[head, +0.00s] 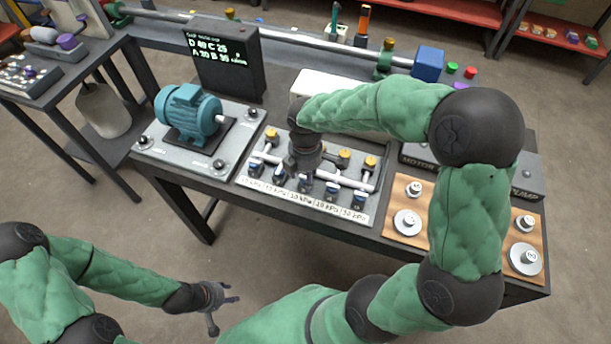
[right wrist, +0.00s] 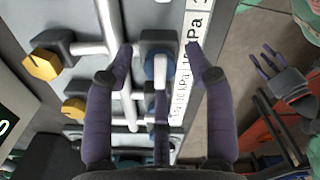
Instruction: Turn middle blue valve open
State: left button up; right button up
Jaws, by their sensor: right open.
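A grey valve board (head: 243,183) lies on the table, with a row of blue valves along its near side and yellow valves behind. My right gripper (head: 301,174) points down over the middle of the blue row and hides part of it. In the right wrist view, its spread fingers (right wrist: 159,55) stand on either side of a blue valve (right wrist: 157,68), with visible gaps. That valve looks like the middle one, but the gripper's cover leaves this uncertain. My left gripper (head: 224,308) is open and empty in front of the table, away from the board.
A teal motor (head: 188,112) on a plate stands left of the board. A dark display (head: 225,60) stands behind it. A wooden board (head: 402,195) with metal weights lies to the right. A pressure label strip (head: 300,198) runs along the valve board's front edge.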

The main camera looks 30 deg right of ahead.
grip_shut()
jog(key=shift+m, duration=0.4)
jog(key=m+p, duration=0.1)
jog(key=m, duration=0.2)
jog(key=m+p, duration=0.1)
jog(key=m, duration=1.3)
dwell(0.6)
